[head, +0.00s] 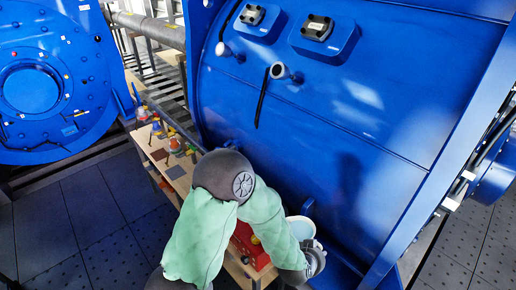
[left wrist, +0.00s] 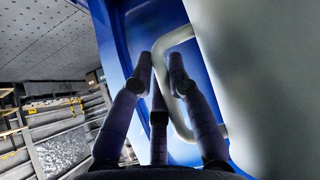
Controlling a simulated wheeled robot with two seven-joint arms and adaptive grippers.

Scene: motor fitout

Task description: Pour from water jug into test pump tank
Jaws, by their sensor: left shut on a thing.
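A pale jug (head: 301,228) shows in the head view just beyond my left forearm, partly hidden by it. In the left wrist view the jug's grey body (left wrist: 265,80) fills the right side, with its looped handle (left wrist: 189,125) between my fingers. My left gripper (left wrist: 163,82) is shut on this handle; in the head view its fingers are mostly hidden behind the arm. A red box-like unit (head: 250,246), which looks like the test pump, stands on the bench to the left of the jug, partly covered by my arm. The water and any tank opening cannot be made out. My right gripper is not in view.
A wooden bench (head: 176,172) with several small items runs along the large blue motor housing (head: 340,110), which rises close behind the jug. Another blue machine (head: 50,85) stands at the far left. The dark tiled floor (head: 75,225) at left is clear.

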